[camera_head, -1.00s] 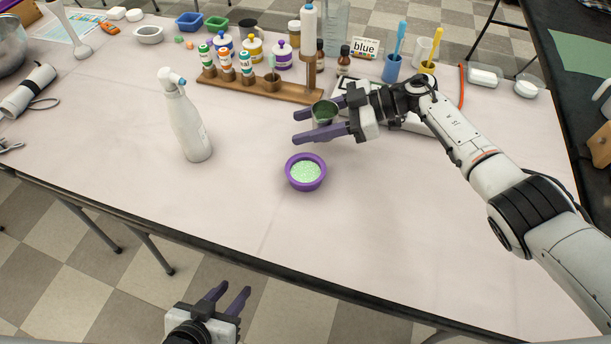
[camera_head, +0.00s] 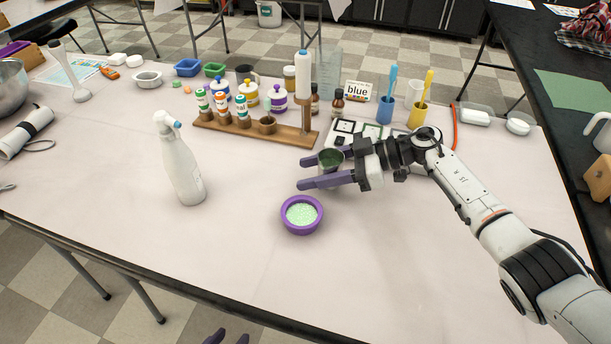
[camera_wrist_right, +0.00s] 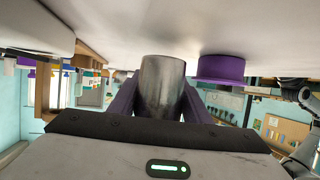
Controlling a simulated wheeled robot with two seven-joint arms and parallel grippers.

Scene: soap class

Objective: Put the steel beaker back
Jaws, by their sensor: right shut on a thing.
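The steel beaker (camera_head: 330,158) is between the purple fingers of my right gripper (camera_head: 312,172), which is shut on it. It looks about upright, with a dark greenish inside, behind and slightly right of the purple bowl. The wrist view, which is upside down, shows the beaker's grey metal side (camera_wrist_right: 162,88) between the fingers (camera_wrist_right: 160,105). I cannot tell whether its base touches the table. The purple bowl (camera_head: 289,228) holds pale green grains; it also shows in the wrist view (camera_wrist_right: 221,68). Only the separated fingertips of my left gripper (camera_head: 226,336) show at the bottom edge, open and empty.
A white spray bottle (camera_head: 183,172) stands left of the bowl. Behind are a wooden rack (camera_head: 285,133) with small bottles, brown bottles (camera_head: 337,103) and a white tray (camera_head: 345,138) partly behind my right arm. Blue (camera_head: 385,108) and yellow (camera_head: 417,116) cups stand further right. The front table is clear.

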